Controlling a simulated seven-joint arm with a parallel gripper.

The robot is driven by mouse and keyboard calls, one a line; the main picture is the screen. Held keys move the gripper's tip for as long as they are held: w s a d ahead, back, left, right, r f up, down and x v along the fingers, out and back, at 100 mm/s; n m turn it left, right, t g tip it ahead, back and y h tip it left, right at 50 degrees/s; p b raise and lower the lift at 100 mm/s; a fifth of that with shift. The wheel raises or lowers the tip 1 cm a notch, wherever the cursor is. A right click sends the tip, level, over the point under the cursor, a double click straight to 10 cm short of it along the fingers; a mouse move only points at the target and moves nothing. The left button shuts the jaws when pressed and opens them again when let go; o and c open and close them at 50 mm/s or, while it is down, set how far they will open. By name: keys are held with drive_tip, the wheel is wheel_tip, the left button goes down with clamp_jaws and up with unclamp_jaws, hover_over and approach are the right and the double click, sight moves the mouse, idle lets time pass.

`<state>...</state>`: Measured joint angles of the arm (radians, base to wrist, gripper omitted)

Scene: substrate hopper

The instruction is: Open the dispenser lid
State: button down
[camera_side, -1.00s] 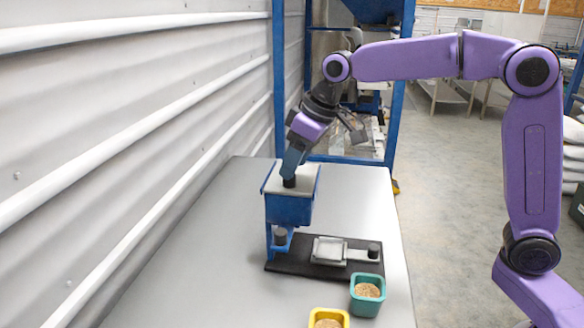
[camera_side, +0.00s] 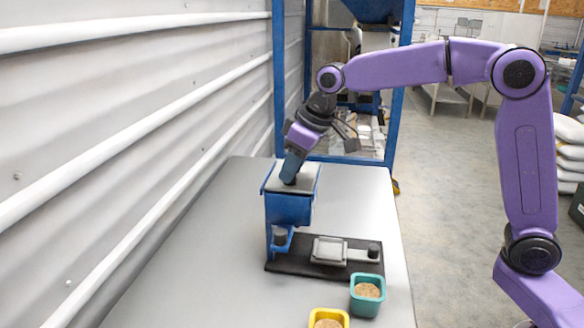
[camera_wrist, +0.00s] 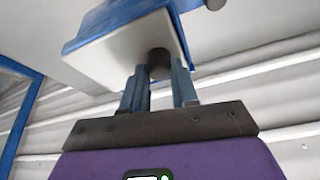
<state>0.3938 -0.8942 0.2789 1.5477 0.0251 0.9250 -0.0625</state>
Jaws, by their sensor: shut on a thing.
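The dispenser is a blue hopper (camera_side: 288,210) on a dark base, with a flat pale grey lid (camera_side: 306,180) on top. The lid lies level on the hopper. In the wrist view the lid (camera_wrist: 100,66) carries a dark round knob (camera_wrist: 158,58), and the blue hopper (camera_wrist: 95,28) shows behind it. My gripper (camera_side: 289,179) is tilted down onto the lid from above. In the wrist view its two blue fingers (camera_wrist: 160,80) are on either side of the knob, shut on it. In the side view the fingers hide the knob.
The dark base (camera_side: 290,262) carries a grey slide plate (camera_side: 329,250) with a handle. A teal cup (camera_side: 367,307) and a yellow cup (camera_side: 343,318), both holding brown grains, stand in front. A ribbed wall (camera_side: 130,130) runs along the left. The table's left part is clear.

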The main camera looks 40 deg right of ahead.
drive_tip(key=w+d, duration=0.6)
drive_tip(key=shift+s, duration=0.1)
drive_tip(key=c, duration=0.8)
unclamp_jaws()
drive_tip(key=shift+c, duration=0.2)
drive_tip(key=v, duration=1.7)
drive_tip(key=shift+r, duration=0.25)
drive_tip(key=shift+s, duration=0.1)
